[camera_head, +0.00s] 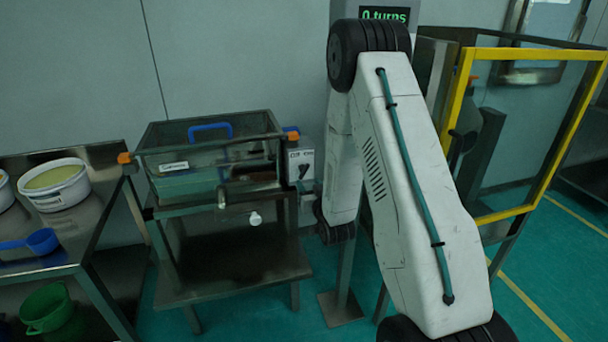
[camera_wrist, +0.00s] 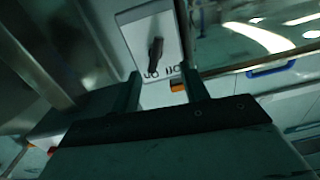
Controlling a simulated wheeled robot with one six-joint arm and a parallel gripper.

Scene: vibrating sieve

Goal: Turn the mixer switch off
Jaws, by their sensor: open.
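The mixer switch is a black lever knob (camera_wrist: 156,50) on a white plate (camera_wrist: 137,38) in the wrist view. The plate's on and off labels appear upside down, and the knob stands nearly upright between them, its lower end leaning slightly toward the left label. In the head view the light switch box (camera_head: 301,160) is fixed at the right side of the sieve table. My gripper (camera_wrist: 160,73) is open, its two dark fingers apart and pointing at the plate, with nothing between them. I cannot tell whether they touch it. In the head view my arm largely hides the gripper.
A glass-sided sieve box with a blue handle (camera_head: 210,131) sits on a metal stand (camera_head: 232,280). At left a metal table (camera_head: 95,230) holds tubs (camera_head: 54,186) and a blue scoop (camera_head: 40,242). A yellow-framed guard (camera_head: 560,135) stands at right. A display reads "0 turns" (camera_head: 384,14).

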